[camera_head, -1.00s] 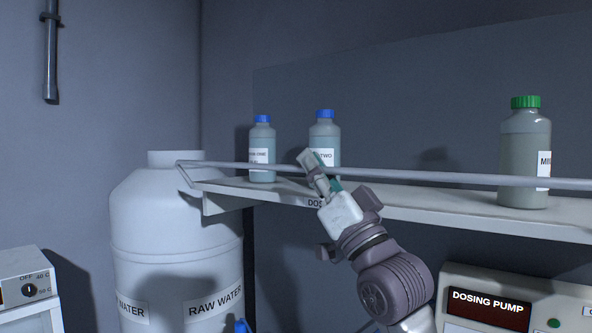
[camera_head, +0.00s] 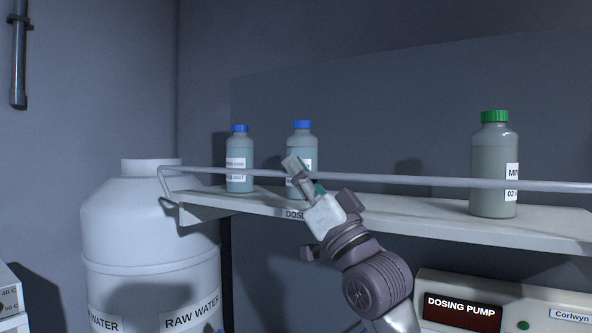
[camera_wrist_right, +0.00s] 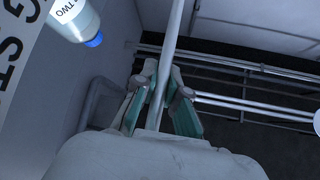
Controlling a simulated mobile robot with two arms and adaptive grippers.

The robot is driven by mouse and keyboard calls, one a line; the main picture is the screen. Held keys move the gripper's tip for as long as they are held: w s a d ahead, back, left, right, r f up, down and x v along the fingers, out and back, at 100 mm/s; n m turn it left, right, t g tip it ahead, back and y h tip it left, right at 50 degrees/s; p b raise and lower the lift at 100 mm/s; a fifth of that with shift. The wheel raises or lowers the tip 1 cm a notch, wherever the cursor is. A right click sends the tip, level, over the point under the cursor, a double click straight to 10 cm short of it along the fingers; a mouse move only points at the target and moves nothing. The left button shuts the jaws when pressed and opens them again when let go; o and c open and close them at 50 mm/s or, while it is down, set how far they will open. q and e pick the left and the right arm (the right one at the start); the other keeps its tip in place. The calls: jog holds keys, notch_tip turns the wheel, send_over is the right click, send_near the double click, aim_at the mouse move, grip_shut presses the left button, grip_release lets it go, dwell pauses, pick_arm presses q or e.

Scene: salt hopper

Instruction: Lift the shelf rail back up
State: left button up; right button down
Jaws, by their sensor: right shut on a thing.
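The shelf rail (camera_head: 420,181) is a thin grey bar running along the front of the white shelf (camera_head: 390,210), above its surface and in front of the bottles. It also shows in the right wrist view (camera_wrist_right: 172,50), passing between the fingers. My right gripper (camera_head: 297,172) is at the rail, left of the picture's middle, shut on it. In the right wrist view its green-padded fingers (camera_wrist_right: 163,100) lie on both sides of the bar. My left gripper is not in view.
On the shelf stand two blue-capped bottles (camera_head: 239,160) (camera_head: 303,145) near my right gripper and a green-capped bottle (camera_head: 494,165) at the right. A white raw water tank (camera_head: 150,230) stands left. A dosing pump (camera_head: 500,300) sits below the shelf.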

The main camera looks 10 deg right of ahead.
jog(key=shift+w+f, duration=0.25)
jog(key=shift+f, duration=0.15)
dwell(0.3)
jog(key=c, duration=1.4)
grip_release()
jog(key=shift+d, duration=0.1)
jog(key=shift+o, duration=1)
jog(key=shift+w+d, duration=0.1)
jog(key=shift+d, duration=0.05)
jog(key=v, duration=1.2)
jog(key=shift+r, duration=0.15)
